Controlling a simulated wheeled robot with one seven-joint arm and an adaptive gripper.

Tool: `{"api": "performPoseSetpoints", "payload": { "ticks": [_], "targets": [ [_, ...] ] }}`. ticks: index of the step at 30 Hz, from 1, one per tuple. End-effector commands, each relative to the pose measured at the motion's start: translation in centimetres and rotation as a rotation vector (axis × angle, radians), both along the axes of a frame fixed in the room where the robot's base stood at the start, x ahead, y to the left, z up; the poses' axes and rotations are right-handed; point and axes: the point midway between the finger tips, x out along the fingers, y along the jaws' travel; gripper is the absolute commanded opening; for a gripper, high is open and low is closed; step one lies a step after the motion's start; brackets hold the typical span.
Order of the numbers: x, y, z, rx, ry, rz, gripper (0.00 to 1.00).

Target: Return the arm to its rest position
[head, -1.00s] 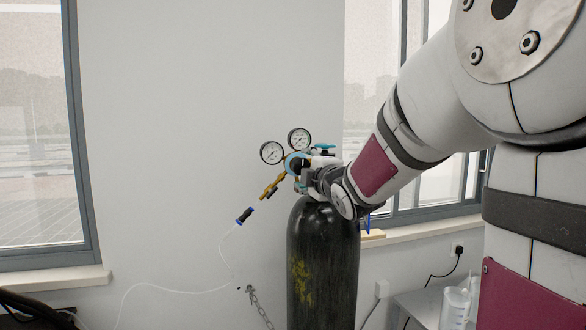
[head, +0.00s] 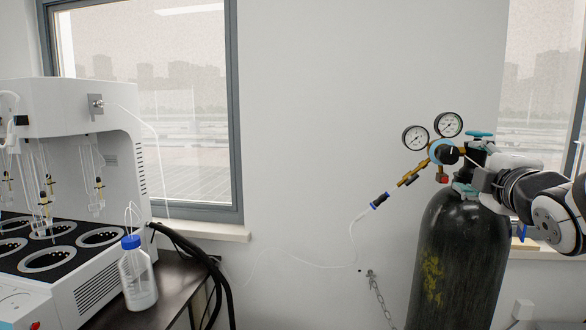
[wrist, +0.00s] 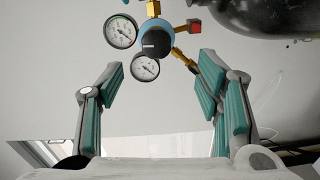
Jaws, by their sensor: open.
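My gripper (head: 468,178) is at the right in the head view, close to the top of the black gas cylinder (head: 455,260). In the wrist view, its two teal-padded fingers (wrist: 160,72) are spread wide with nothing held between them. The regulator, with its two round gauges and blue body (head: 440,152), is on the cylinder's valve. It also shows in the wrist view (wrist: 156,40), beyond and between the fingertips. The wrist view shows part of the dark cylinder (wrist: 265,15) at the top right. Whether a finger touches the valve or regulator cannot be told.
A white distiller (head: 90,100) with several round wells stands at the left. A blue-capped bottle (head: 137,275) stands beside it on the dark bench (head: 175,285). A thin clear hose (head: 352,235) hangs from the regulator. A chain (head: 380,300) is on the wall by the cylinder.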

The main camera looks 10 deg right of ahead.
Motion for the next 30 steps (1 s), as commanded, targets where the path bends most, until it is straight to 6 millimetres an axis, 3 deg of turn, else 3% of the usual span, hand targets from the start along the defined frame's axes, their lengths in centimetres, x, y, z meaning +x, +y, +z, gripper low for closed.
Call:
{"api": "performPoseSetpoints", "payload": {
  "ticks": [5,11,17,21,25,30],
  "targets": [
    [-1.5,2.2,-1.7,0.217,0.075,-0.030,0.59],
    [-6.0,7.2,-6.2,0.636,0.247,-0.132,0.59],
    [-13.1,13.2,-10.8,1.009,0.450,-0.301,0.59],
    [-18.8,17.1,-13.3,1.202,0.589,-0.451,0.59],
    [-23.2,19.5,-14.7,1.305,0.686,-0.574,0.59],
    [-26.0,20.8,-15.5,1.357,0.743,-0.660,0.59]
  ]
}}
